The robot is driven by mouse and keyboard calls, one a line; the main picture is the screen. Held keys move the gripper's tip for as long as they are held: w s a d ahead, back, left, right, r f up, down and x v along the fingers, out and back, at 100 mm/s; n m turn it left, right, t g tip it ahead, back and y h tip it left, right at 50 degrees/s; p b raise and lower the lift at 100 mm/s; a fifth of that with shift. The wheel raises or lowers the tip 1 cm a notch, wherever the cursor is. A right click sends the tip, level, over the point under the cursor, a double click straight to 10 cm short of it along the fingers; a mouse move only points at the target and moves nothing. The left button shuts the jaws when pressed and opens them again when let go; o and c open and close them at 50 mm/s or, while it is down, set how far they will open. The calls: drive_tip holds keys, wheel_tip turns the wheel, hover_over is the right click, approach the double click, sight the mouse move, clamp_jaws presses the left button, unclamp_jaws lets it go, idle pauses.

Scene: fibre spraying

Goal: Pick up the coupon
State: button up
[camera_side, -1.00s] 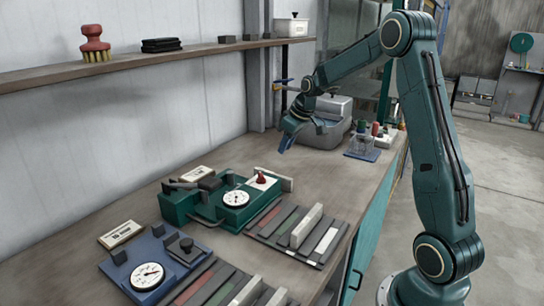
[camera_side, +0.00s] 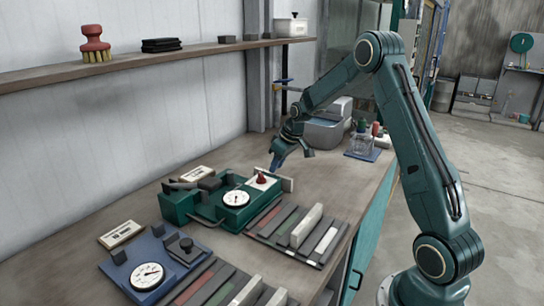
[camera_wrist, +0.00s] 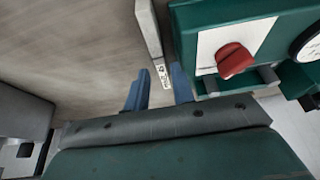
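A pale grey upright slab (camera_side: 286,183), which looks like the coupon, stands beside the green device with the dial (camera_side: 215,203). In the wrist view the slab (camera_wrist: 147,25) runs down toward my gripper, and a small printed label shows on its near end. My gripper (camera_side: 274,168) is low above the bench at the far end of the green device, close to the slab. In the wrist view its two blue fingers (camera_wrist: 159,69) are apart, one on each side of the labelled end. I cannot tell how deep they reach. Nothing is held.
The green device has a red knob (camera_wrist: 234,60) close to the right finger. A dark rack (camera_side: 325,243) with coloured strips and another pale slab (camera_side: 306,225) lies nearer. A blue dial device (camera_side: 155,255) stands front left. A grey machine (camera_side: 325,130) stands behind.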

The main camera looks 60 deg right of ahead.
drive_tip(key=shift+x, duration=2.5)
drive_tip(key=shift+c, duration=0.3)
clamp_jaws()
